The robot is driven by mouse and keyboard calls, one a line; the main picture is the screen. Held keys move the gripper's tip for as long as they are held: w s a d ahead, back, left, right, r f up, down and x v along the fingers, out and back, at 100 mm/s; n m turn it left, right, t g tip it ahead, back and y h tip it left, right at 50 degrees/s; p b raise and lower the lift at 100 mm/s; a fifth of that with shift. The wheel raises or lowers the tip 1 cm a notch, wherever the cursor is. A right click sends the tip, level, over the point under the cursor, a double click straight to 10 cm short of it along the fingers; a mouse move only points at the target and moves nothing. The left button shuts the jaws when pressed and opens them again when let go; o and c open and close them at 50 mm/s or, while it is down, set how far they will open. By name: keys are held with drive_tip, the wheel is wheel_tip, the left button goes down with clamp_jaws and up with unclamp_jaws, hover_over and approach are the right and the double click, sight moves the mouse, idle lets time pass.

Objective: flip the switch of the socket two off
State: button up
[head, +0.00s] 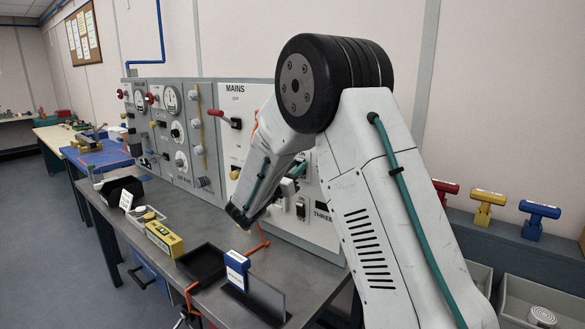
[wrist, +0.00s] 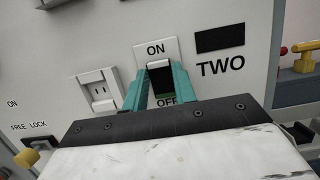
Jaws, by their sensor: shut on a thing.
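The socket two switch (wrist: 158,65) is a dark rocker in a white plate, with ON printed above it, OFF below it and the word TWO to its right. My gripper (wrist: 160,76) has its two teal fingers on either side of the rocker, shut on it. A white socket outlet (wrist: 98,90) sits left of the switch. In the head view my arm hides most of this part of the panel.
A yellow box (head: 164,238), a black tray (head: 203,263) and a blue-and-white item (head: 236,268) occupy the bench front. A switch marked THREE (head: 302,208) is to the right.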

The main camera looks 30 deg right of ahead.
drive_tip(key=shift+s+d+f, duration=0.15)
drive_tip(key=shift+s, duration=0.05)
drive_tip(key=o, duration=1)
drive_tip(key=v, duration=0.7)
drive_tip(key=shift+a, duration=0.4)
drive_tip(key=shift+s+f, duration=0.1)
drive_tip(key=shift+s, duration=0.05)
